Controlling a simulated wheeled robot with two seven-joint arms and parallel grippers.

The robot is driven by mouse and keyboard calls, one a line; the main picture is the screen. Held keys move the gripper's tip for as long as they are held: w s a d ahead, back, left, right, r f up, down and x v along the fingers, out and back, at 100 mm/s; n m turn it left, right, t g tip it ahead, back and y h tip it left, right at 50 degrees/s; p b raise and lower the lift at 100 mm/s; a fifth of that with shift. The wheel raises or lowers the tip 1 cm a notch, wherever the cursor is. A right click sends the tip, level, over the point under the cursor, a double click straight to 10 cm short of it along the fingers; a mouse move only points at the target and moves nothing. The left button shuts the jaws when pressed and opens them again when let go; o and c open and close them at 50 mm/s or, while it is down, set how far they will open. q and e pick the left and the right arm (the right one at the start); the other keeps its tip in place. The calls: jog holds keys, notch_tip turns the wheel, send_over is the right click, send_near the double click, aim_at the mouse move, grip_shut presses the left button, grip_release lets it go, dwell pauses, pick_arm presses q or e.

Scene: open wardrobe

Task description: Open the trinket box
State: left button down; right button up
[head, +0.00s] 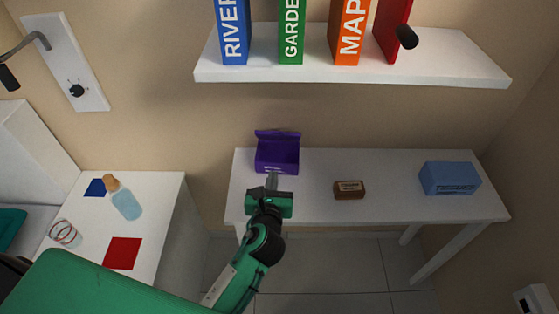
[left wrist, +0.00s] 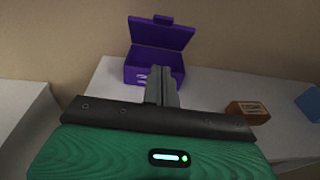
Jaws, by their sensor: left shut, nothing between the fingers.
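The purple trinket box (head: 277,158) stands at the left end of the white table against the wall. Its lid is raised and leans back, so the box is open; the left wrist view shows the raised lid (left wrist: 161,34) and the box body (left wrist: 140,69). My left gripper (head: 272,180) is right in front of the box, with its fingers shut and empty. In the left wrist view the shut fingers (left wrist: 162,85) cover part of the box front; I cannot tell whether they touch it. My right gripper is not in view.
On the white table (head: 390,175) are a small brown box (head: 349,189) and a blue box (head: 450,178). A white shelf (head: 350,70) with several books hangs above. The table between the boxes is clear.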

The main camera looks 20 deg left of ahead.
pick_arm(q)
send_near(278, 135)
notch_tip(278, 135, down, 3)
jog(key=w, duration=0.2)
jog(key=w+r, duration=0.1)
jog(key=w+a+p, duration=0.1)
jog(key=shift+w+r, duration=0.35)
jog(key=shift+w+a+r, duration=0.15)
jog(key=shift+w+r, duration=0.1)
jog(key=shift+w, duration=0.1)
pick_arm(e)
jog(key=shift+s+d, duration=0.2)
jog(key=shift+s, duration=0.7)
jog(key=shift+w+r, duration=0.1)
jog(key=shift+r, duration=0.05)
